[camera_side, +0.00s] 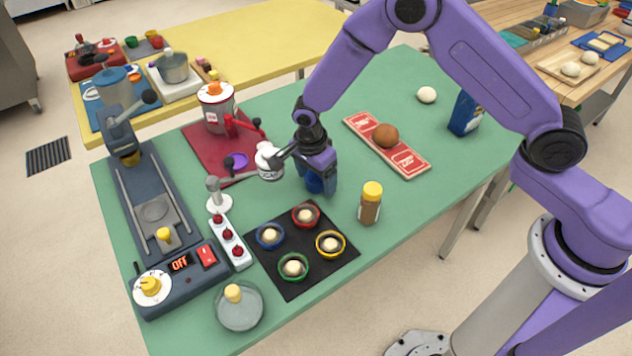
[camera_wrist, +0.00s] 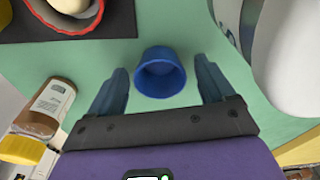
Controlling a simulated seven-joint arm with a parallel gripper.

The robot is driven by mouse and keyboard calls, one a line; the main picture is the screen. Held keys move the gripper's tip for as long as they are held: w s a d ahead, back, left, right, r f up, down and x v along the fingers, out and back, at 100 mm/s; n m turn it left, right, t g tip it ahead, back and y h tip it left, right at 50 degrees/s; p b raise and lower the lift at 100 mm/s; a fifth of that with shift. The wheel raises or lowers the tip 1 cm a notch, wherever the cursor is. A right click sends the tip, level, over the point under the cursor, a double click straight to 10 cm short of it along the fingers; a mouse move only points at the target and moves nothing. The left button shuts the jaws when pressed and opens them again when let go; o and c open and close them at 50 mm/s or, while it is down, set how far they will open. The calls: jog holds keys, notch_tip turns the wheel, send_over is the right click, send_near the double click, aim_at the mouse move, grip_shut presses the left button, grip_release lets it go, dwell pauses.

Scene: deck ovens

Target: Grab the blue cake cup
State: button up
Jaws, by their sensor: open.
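An empty blue cake cup (camera_wrist: 160,72) stands on the green table (camera_wrist: 185,30) in the wrist view, centred between the fingers of my gripper (camera_wrist: 161,76). My gripper is open, with a gap on both sides of the cup. In the side view my gripper (camera_side: 320,178) points down over the middle of the table, and the blue cup (camera_side: 314,184) shows partly behind its finger. Another blue cup (camera_side: 270,236), with pale dough in it, sits on the black mat (camera_side: 293,254).
Red, yellow and green dough-filled cups share the mat. A yellow-capped jar (camera_side: 371,204) stands right of my gripper. A white round part on an arm (camera_side: 269,161) is close on its left. A red board with a brown ball (camera_side: 386,135) lies behind right.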

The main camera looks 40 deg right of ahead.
jog(key=shift+f, duration=0.15)
jog(key=c, duration=1)
jog(key=shift+c, duration=0.2)
